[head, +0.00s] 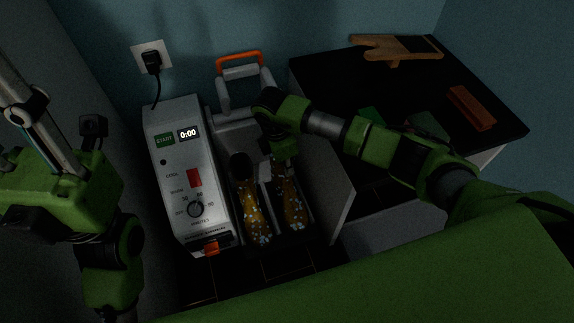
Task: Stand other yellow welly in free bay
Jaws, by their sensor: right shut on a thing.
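Two yellow wellies with a speckled pattern stand side by side at the right of the boot dryer (183,188). The left yellow welly (255,215) stands free of my grippers, its dark opening facing up. The right yellow welly (290,203) is under my right gripper (285,160), which is shut on its upper part. The gripper and wrist hide the top of this welly. I cannot tell whether its sole rests on the base. My left arm shows at the left, but its gripper is not in view.
The dryer has a START button, a 0:00 display and a dial (196,209). Behind the wellies are grey tubes and an orange handle (239,57). A black-topped cabinet (325,72) at the right carries a wooden bootjack (395,47) and a reddish-brown block (471,108).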

